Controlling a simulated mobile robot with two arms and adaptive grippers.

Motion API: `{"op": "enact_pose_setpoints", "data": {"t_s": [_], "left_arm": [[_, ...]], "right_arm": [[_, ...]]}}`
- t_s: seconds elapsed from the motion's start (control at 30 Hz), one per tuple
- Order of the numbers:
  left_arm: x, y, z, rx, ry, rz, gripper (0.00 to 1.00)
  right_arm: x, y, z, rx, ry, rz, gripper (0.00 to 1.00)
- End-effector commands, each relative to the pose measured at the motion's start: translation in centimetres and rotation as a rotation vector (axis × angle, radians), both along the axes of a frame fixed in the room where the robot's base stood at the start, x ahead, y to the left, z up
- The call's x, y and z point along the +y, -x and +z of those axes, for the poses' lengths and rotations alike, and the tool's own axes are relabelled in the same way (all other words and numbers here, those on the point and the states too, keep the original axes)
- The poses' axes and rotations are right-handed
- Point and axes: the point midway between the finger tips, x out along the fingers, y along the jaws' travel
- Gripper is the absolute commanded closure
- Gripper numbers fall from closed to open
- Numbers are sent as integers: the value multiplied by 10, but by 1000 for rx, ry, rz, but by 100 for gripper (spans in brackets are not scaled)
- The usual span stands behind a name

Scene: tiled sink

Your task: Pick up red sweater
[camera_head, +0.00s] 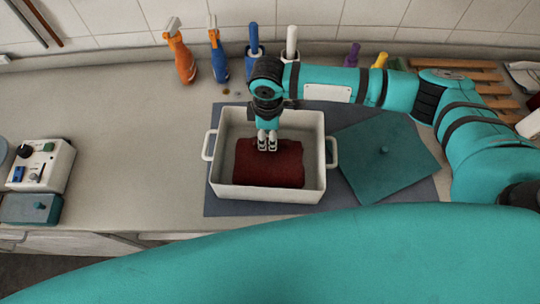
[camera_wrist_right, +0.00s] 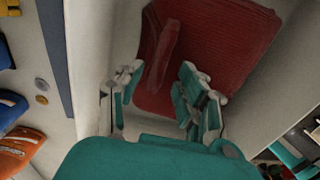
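The red sweater (camera_head: 268,170) lies folded on the floor of a white two-handled basin (camera_head: 222,150). In the right wrist view the sweater (camera_wrist_right: 220,50) fills the top middle, with a raised fold on its left part. My right gripper (camera_head: 267,146) points down into the basin over the sweater's far edge. In the right wrist view its two fingers (camera_wrist_right: 158,100) are spread apart, with the near edge of the sweater showing between and beyond them. Nothing is held between them. I cannot tell whether the fingertips touch the cloth. My left gripper is not in view.
The basin stands on a grey-blue mat (camera_head: 222,207). A teal lid (camera_head: 385,165) lies to its right. An orange spray bottle (camera_head: 180,55), a blue one (camera_head: 217,55) and other bottles stand behind. A white device (camera_head: 42,165) sits at left. The counter between is clear.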

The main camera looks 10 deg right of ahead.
Motion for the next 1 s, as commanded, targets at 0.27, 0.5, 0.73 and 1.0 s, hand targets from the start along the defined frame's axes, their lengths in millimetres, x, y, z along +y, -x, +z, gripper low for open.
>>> {"op": "enact_pose_setpoints", "data": {"t_s": [0.27,0.5,0.73,1.0], "left_arm": [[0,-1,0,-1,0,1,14],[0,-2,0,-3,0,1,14],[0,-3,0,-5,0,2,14],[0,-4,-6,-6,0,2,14]], "right_arm": [[0,0,0,0,-1,0,96],[0,0,1,0,-1,0,100],[0,0,1,0,-1,0,100],[1,-1,15,-2,-4,0,100]]}}
